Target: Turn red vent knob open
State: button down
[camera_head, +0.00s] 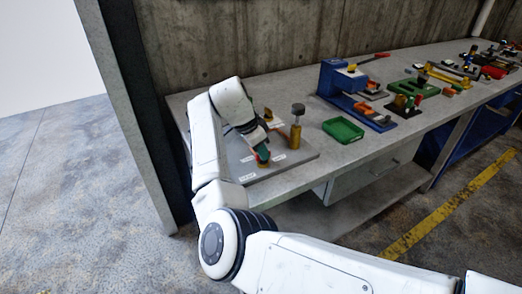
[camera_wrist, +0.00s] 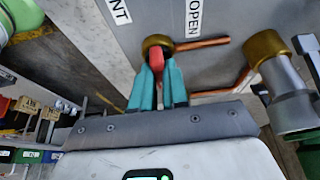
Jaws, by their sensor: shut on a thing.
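The red vent knob (camera_wrist: 156,58) sits on a round brass fitting (camera_wrist: 157,42) on a grey panel. In the wrist view my gripper (camera_wrist: 158,76) has its two teal fingers closed on either side of the red knob. The fingers hide most of the knob. The head view shows my gripper (camera_head: 262,154) low over the grey panel (camera_head: 297,157), with a bit of red at its tip.
A brass and grey post (camera_head: 296,128) stands just right of my gripper; it shows large in the wrist view (camera_wrist: 284,85). Copper pipes (camera_wrist: 203,44) lie by the fitting. A green tray (camera_head: 343,130) and a blue machine (camera_head: 340,82) stand farther right on the bench.

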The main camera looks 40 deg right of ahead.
jog(key=shift+s+n+p, duration=0.1)
jog(key=shift+n+p, duration=0.2)
jog(key=shift+p, duration=0.05)
jog(key=n+p, duration=0.2)
jog(key=n+t+p, duration=0.1)
jog(key=p, duration=0.1)
jog(key=shift+s+r+n+t, duration=0.1)
jog(key=shift+s+n+t, duration=0.05)
jog(key=shift+n+t, duration=0.2)
jog(key=n+t+p, duration=0.1)
jog(key=n+p, duration=0.1)
jog(key=p, duration=0.1)
jog(key=n+t+p, duration=0.1)
jog(key=n+p, duration=0.2)
jog(key=shift+s+d+n+y, duration=0.15)
jog(key=shift+n+y, duration=0.1)
jog(key=shift+y, duration=0.15)
jog(key=n+t+y+p, duration=0.1)
jog(key=n+p, duration=0.3)
jog(key=shift+s, duration=0.1)
jog(key=shift+f+n+t+y+p, duration=0.2)
jog(key=shift+n+y+p, duration=0.15)
jog(key=shift+n+p, duration=0.45)
jog(key=shift+f+n+t+y+p, duration=0.15)
jog(key=shift+n+y+p, duration=0.2)
jog(key=shift+n, duration=0.85)
